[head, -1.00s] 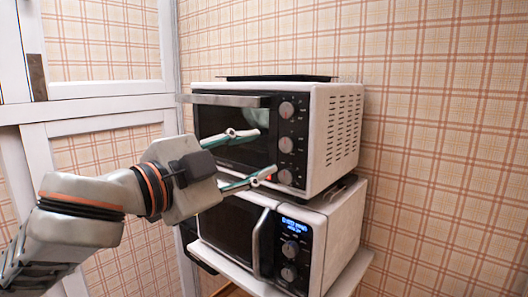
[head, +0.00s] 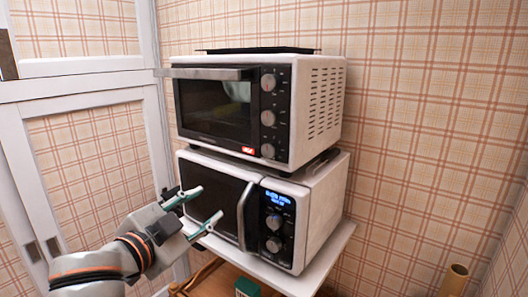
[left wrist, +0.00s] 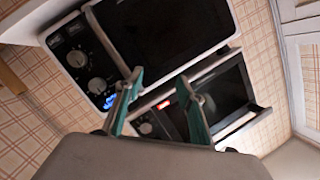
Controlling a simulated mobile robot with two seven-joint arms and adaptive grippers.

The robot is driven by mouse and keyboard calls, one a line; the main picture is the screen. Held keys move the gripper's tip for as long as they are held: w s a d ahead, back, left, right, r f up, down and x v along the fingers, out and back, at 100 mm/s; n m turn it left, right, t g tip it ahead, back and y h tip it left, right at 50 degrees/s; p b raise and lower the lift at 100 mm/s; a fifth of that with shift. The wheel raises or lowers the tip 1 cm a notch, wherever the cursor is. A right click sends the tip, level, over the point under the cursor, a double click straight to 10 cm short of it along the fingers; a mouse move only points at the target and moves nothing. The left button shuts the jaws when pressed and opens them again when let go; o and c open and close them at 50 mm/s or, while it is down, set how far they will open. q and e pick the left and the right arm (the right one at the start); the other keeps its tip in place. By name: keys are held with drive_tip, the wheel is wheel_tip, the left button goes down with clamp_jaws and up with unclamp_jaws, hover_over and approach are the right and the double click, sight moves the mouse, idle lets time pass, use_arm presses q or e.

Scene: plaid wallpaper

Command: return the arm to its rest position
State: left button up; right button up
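My left gripper (head: 203,212) is open and empty at the lower left of the head view. Its green fingers stand apart in front of the lower left of the microwave (head: 328,212). In the left wrist view the two fingers (left wrist: 165,95) are spread, with nothing between them. The toaster oven (head: 318,112) stands on top of the microwave, and both doors look shut. My right gripper is in neither view.
Both appliances stand on a white shelf (head: 325,268) of a cart with wooden parts below. A dark tray (head: 257,50) lies on the toaster oven. A white panelled door or frame (head: 75,95) stands at the left. A brown tube (head: 453,280) is at the lower right.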

use_arm(q)
drive_tip(key=s+a+f+n+g+y, duration=0.1)
drive_tip(key=a+f+y, duration=0.15)
drive_tip(key=f, duration=0.35)
drive_tip(key=s+a+f+n+y, duration=0.1)
drive_tip(key=a+f+n, duration=0.1)
drive_tip(key=a+f, duration=0.35)
drive_tip(key=s+a+f+n+g+y, duration=0.1)
drive_tip(key=s+a+f+g+y, duration=0.25)
drive_tip(key=s+a+f, duration=0.65)
drive_tip(key=s+a+f+n+g+y, duration=0.1)
drive_tip(key=s+a+f+g+y, duration=0.3)
drive_tip(key=s+f, duration=0.85)
drive_tip(key=w+d+f+n+t+h, duration=0.1)
drive_tip(key=d+f+t+h, duration=0.1)
drive_tip(key=d+f, duration=0.4)
drive_tip(key=w+d+f+n+t+h, duration=0.1)
drive_tip(key=d+f+h, duration=0.4)
drive_tip(key=f, duration=0.6)
drive_tip(key=shift+d+f+n+t, duration=0.35)
drive_tip(key=shift+d+f+n, duration=0.05)
drive_tip(key=shift+d+n, duration=0.45)
